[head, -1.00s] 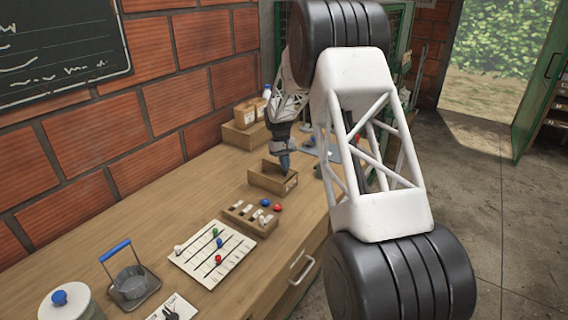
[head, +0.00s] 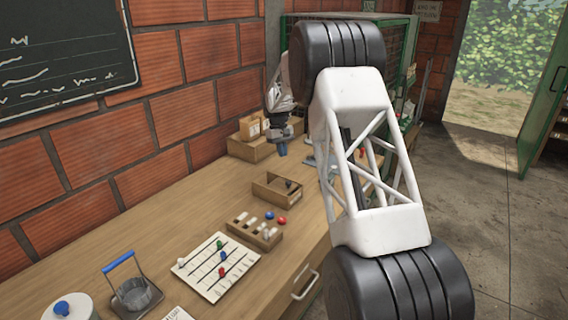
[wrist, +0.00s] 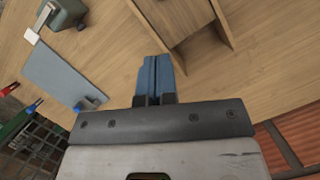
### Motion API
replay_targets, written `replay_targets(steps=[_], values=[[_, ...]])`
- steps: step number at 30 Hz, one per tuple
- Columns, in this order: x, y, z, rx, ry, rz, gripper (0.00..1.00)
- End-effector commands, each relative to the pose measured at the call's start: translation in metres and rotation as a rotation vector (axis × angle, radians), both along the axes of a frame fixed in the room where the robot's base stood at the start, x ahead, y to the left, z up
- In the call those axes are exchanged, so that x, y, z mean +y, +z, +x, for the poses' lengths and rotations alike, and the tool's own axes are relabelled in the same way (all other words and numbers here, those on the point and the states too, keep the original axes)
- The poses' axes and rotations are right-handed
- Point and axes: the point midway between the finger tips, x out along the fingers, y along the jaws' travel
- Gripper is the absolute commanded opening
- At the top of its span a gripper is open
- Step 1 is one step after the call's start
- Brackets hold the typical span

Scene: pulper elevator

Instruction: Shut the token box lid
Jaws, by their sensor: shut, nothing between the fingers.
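A small wooden box (head: 272,198) stands on the bench in the head view, behind the token tray. Its top looks at least partly open, with a small dark piece (head: 289,184) at its right side. I cannot clearly make out a separate lid. Part of a wooden box also shows at the top of the wrist view (wrist: 222,22). My gripper (head: 281,149) is beyond the box, raised and apart from it. In the wrist view its blue fingers (wrist: 155,75) are together and empty.
A tray (head: 262,243) with white, blue and red pieces sits in front of the box. A lined board (head: 207,284) with coloured pieces lies nearer. Small cartons (head: 249,129) stand on a wooden block by the brick wall. A grey plate (wrist: 62,72) lies left in the wrist view.

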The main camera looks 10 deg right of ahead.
Motion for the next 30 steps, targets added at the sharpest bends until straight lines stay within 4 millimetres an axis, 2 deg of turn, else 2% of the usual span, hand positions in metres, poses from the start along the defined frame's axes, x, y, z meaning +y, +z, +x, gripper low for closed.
replay_targets(steps=[7,19,27,30], values=[[0.002,0.021,0.006,0.000,0.000,0.000,0.00],[0.002,0.025,0.007,0.001,0.000,0.000,0.00],[0.002,0.024,0.004,-0.006,0.045,0.017,0.41],[0.001,0.022,0.000,-0.014,0.107,0.040,0.52]])
